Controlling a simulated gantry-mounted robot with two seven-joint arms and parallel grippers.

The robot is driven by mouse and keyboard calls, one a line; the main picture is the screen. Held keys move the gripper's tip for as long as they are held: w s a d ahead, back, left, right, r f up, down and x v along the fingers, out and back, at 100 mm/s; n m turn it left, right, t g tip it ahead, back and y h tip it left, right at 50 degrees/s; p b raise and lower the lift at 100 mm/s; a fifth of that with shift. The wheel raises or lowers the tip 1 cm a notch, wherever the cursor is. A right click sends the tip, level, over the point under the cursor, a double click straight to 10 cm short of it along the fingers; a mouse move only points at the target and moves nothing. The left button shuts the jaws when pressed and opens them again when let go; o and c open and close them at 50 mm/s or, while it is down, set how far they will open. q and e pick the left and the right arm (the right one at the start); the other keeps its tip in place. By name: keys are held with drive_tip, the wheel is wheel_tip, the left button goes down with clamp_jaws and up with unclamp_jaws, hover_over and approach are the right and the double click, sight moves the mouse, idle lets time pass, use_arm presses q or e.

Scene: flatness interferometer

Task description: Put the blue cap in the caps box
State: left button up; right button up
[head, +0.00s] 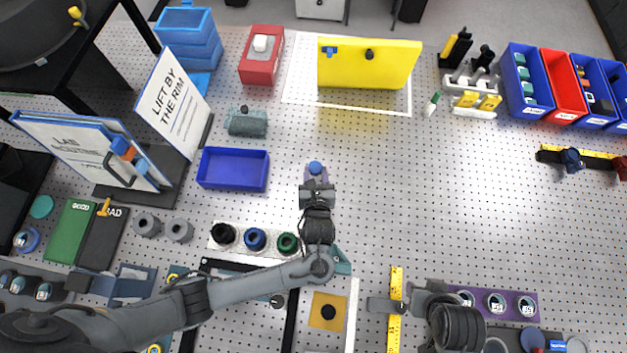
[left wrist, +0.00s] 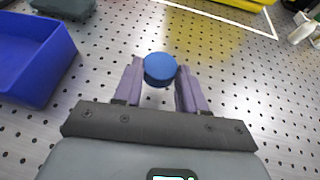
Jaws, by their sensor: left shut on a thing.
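The blue cap (head: 315,167) is between the fingertips of my left gripper (head: 316,176), which is shut on it. In the left wrist view the round blue cap (left wrist: 160,68) sits between the two purple fingers (left wrist: 160,88), top facing the camera. An open, empty-looking blue box (head: 233,185) lies to the left of the cap on the perforated table; it also shows at the left edge of the left wrist view (left wrist: 42,75). I read no label on it.
A grey-green block (head: 247,122) lies behind the blue box. A white strip with black, blue and green rings (head: 255,239) lies in front. A yellow panel (head: 368,64) stands at the back. The table right of my left gripper is clear.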

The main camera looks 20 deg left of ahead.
use_arm(q)
drive_tip(key=shift+w+a+f, duration=0.45)
drive_tip(key=shift+w+f, duration=0.05)
drive_tip(key=shift+w, duration=0.05)
drive_tip(key=shift+f+b, duration=1.05)
drive_tip(key=shift+f, duration=0.9)
drive_tip(key=o, duration=1)
drive_tip(key=shift+s+d+r, duration=0.15)
drive_tip(key=shift+s+r, duration=0.1)
drive_tip(key=shift+s, duration=0.05)
drive_tip(key=p+v, duration=0.4)
drive_tip(key=v, duration=0.5)
drive_tip(key=shift+s+r+p, duration=0.15)
drive_tip(key=shift+s+p, duration=0.15)
drive_tip(key=shift+o, duration=0.7)
drive_tip(key=shift+v, duration=0.8)
